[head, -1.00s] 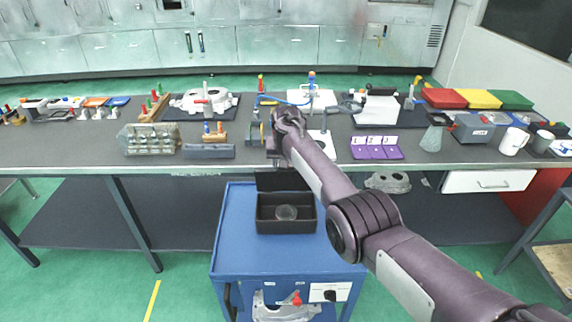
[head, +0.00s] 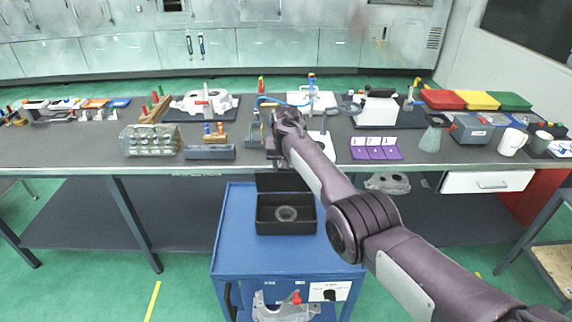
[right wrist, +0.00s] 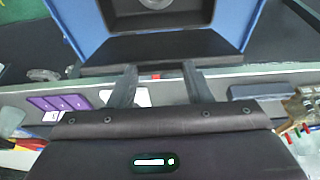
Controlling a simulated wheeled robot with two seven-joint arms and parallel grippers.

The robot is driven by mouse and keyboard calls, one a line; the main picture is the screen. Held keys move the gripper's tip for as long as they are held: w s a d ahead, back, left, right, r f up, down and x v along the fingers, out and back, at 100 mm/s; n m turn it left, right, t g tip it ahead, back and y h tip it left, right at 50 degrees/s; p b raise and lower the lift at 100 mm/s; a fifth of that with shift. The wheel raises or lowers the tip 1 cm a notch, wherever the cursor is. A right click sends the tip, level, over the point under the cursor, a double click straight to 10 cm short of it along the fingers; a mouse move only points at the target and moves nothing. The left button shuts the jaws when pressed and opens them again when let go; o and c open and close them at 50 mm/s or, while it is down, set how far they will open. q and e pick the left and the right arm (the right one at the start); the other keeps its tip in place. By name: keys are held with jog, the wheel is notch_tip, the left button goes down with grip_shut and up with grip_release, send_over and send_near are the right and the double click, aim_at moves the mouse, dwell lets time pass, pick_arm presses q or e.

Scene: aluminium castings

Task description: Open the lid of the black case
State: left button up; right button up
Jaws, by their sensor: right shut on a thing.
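The black case (head: 287,228) stands on the blue cart, with a round, clear-looking item in it. Its lid (head: 283,183) is raised at the back edge, standing up behind the open box. In the right wrist view the case's inside (right wrist: 157,20) is at the top, and the dark lid panel (right wrist: 160,48) lies below it. My right gripper (right wrist: 160,82) is shut on the lid at its far edge; the exact contact is hard to see. In the head view the right gripper (head: 275,160) is above the lid, mostly hidden by its arm. My left gripper is out of view.
The blue cart (head: 235,230) stands close against the long dark workbench (head: 75,152). Purple cards (head: 376,148) and a grey block with pegs (head: 209,152) lie near the bench's front edge, either side of my arm. The cart top left of the case is clear.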

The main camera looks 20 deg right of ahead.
jog(key=shift+w+r, duration=0.1)
jog(key=o, duration=1.4)
jog(key=v, duration=0.7)
jog(key=shift+s+r+b, duration=0.3)
jog(key=shift+r, duration=0.05)
